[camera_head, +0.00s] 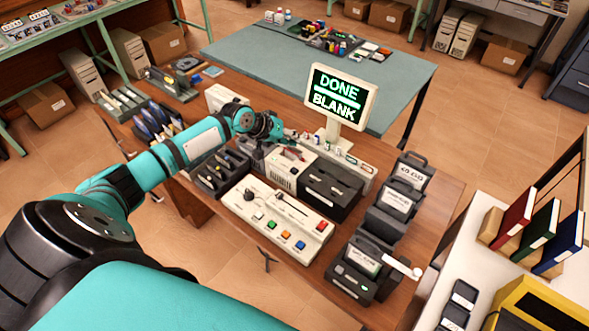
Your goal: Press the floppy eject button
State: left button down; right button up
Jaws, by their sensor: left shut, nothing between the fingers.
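My left gripper (292,148) is shut and empty. It hangs over the back of a beige box (288,172) on the wooden bench. A black device (331,187) stands just right of that box. I cannot tell at this size which unit is the floppy drive. No eject button can be made out, and whether the gripper touches anything is unclear. My right gripper is not in view.
A beige panel (276,220) with a lever and coloured buttons lies in front. Black bins (219,172) stand to its left. Labelled black cases (398,195) line the bench's right side. A green-topped table (240,58) is behind, mostly bare.

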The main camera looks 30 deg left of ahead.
aim_at(293, 168)
pick_arm(q)
jog(key=shift+d, duration=0.1)
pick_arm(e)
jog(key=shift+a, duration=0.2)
